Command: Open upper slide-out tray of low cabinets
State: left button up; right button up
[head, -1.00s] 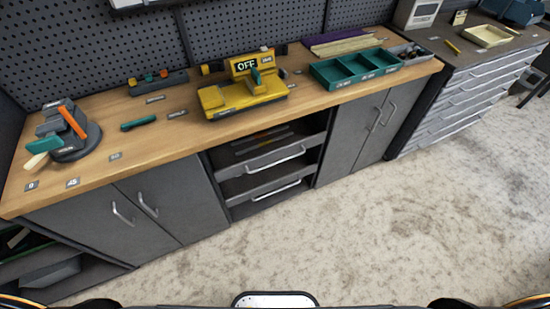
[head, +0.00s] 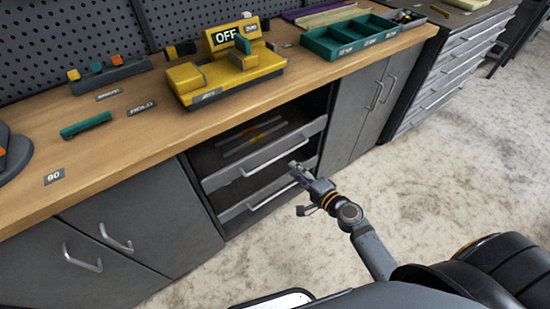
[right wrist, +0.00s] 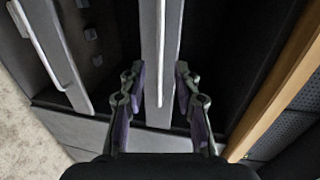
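The upper slide-out tray (head: 230,174) is a grey-fronted tray in the open middle bay of the low cabinets, with a long silver handle (head: 272,158). The lower tray (head: 235,211) with its own handle sits below it. My right gripper (head: 299,171) is in front of the bay, near the right part of the trays. In the right wrist view, my right gripper (right wrist: 160,92) is open, its fingers on either side of the upper tray's front (right wrist: 150,85) and handle (right wrist: 161,50). I see no contact; the depth gap is unclear. My left gripper is out of view.
The wooden worktop (head: 130,142) overhangs the bay. On it are a yellow OFF switch device (head: 232,72) and a teal divided bin (head: 360,38). Closed cabinet doors (head: 365,105) flank the bay. The speckled floor (head: 440,170) in front is clear.

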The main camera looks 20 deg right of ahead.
aim_at(279, 157)
jog(key=x, duration=1)
grip_shut()
